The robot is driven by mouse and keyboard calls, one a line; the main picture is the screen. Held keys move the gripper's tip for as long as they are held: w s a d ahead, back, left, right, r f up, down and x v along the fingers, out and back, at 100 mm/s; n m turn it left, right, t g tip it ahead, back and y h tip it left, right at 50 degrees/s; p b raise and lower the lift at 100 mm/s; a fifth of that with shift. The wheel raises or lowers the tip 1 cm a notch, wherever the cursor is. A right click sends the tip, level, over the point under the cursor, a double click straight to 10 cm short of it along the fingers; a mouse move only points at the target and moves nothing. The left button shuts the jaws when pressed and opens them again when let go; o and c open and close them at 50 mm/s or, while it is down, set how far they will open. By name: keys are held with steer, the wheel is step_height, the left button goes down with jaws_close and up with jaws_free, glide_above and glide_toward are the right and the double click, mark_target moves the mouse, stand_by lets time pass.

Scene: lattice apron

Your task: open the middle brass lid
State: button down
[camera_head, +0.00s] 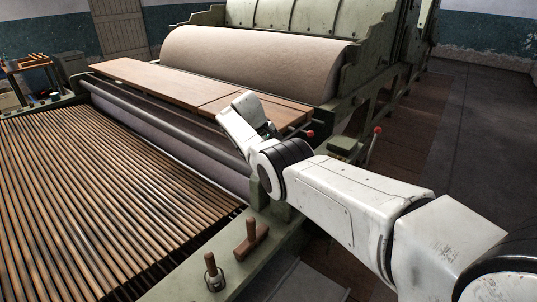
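I cannot make out a brass lid in this view; any lids are too small to tell or hidden. My gripper (264,131) is at the end of the white arm, over the near right corner of the machine, close to the right end of the wooden boards (150,78). The white wrist and hand cover its fingers and what lies just beneath them. I cannot tell whether the fingers are open or shut, or whether they touch anything.
A slatted lattice apron (95,195) fills the left front, with a dark roller (150,122) behind it. A large beige roller (255,62) stands behind the boards. Red-knobbed levers (377,130) rise nearby. The right floor (475,120) is clear.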

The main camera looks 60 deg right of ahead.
steer(key=shift+f, duration=0.1)
stand_by(0.3)
steer(key=c, duration=1)
jaws_free()
steer(key=v, duration=1)
steer(key=shift+w+r, duration=0.15)
steer(key=shift+r, duration=0.25)
steer(key=shift+o, duration=0.2)
